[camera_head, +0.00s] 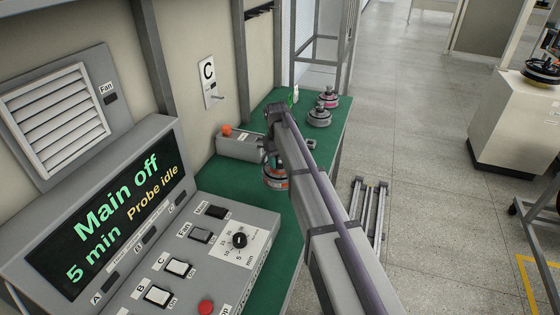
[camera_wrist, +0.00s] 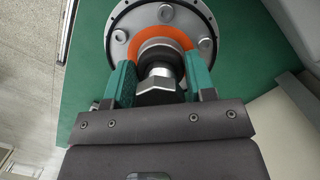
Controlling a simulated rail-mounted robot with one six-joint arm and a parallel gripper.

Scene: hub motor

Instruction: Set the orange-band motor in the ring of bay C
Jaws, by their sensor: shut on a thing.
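The orange-band motor (camera_head: 275,178) is partly hidden behind my arm in the head view, over the green bench. In the wrist view the motor (camera_wrist: 120,36) shows its round grey flange with bolts and an orange band around its hub. My gripper (camera_wrist: 158,78) is shut on the motor's central shaft, with a green pad on each side. In the head view the jaws are mostly hidden by the arm. I cannot tell whether the motor touches the bench.
A grey box with an orange knob (camera_head: 226,130) stands by the wall, close to the motor. A grey motor (camera_head: 319,117) and a pink-band motor (camera_head: 328,97) stand farther back on the green bench (camera_head: 218,176). A control console (camera_head: 190,240) reading "Main off" fills the front left.

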